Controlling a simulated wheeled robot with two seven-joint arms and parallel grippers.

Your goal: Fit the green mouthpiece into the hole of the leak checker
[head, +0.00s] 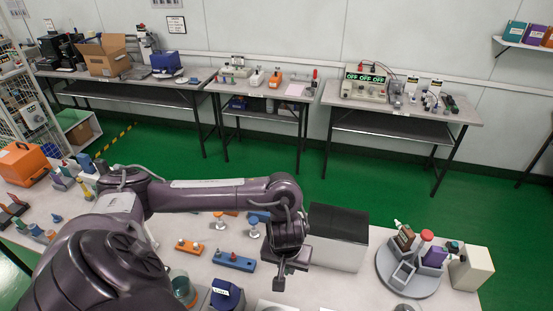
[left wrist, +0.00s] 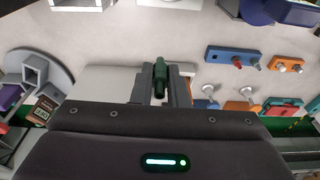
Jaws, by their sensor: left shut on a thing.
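The green mouthpiece (left wrist: 160,76) is a small dark green tube held between the fingers of my left gripper (left wrist: 161,88) in the left wrist view. In the head view, my left gripper (head: 281,282) hangs above the near table, in front of the dark-topped box; the mouthpiece cannot be made out there. A dark blue device with a white label (head: 228,296) stands at the near edge, left of the gripper. White items (head: 275,306) are cut off at the bottom edge. I cannot tell which one is the leak checker, and no hole shows clearly. My right gripper is out of view.
The dark-topped box (head: 337,230) stands just behind the gripper. A round grey carousel (head: 411,287) with bottles is to the right, beside a cream box (head: 471,270). Blue (head: 234,262) and orange (head: 189,247) peg blocks lie to the left. Bare table shows between box and carousel.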

